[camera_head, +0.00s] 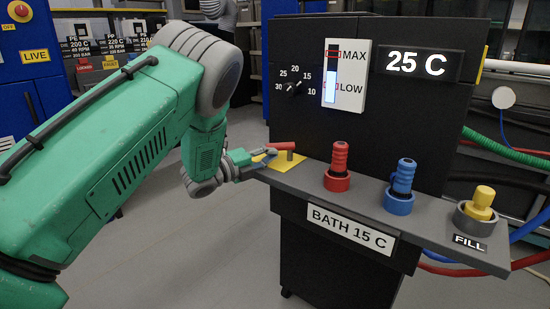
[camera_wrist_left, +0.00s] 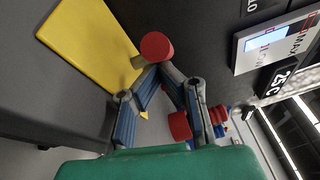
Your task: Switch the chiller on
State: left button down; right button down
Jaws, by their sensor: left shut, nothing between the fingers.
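The chiller (camera_head: 330,130) is a black cabinet with a grey front shelf. Its display (camera_head: 416,64) reads 25 C. On the shelf's left end, a yellow plate (camera_head: 262,157) carries a short lever with a red end (camera_head: 290,146). In the left wrist view, the red end (camera_wrist_left: 157,46) sits on a grey stem rising from the yellow plate (camera_wrist_left: 85,45). My left gripper (camera_head: 254,163) is shut and empty, beside the lever. In the left wrist view its fingertips (camera_wrist_left: 160,70) are close to the stem; contact cannot be told. My right gripper is out of view.
A red handle (camera_head: 339,165), a blue handle (camera_head: 401,185) and a yellow fill cap (camera_head: 480,204) stand along the shelf to the right. A dial (camera_head: 293,88) and level gauge (camera_head: 345,76) are above. Hoses run at the right. Open floor lies left of the cabinet.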

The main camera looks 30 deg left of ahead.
pick_arm(q)
jog(key=shift+w+a, duration=0.35)
jog(key=shift+a, duration=0.2)
jog(key=shift+w+a, duration=0.3)
jog(key=shift+a, duration=0.2)
jog(key=shift+w+a, duration=0.45)
jog(key=shift+w, duration=0.15)
jog(key=v, duration=1.2)
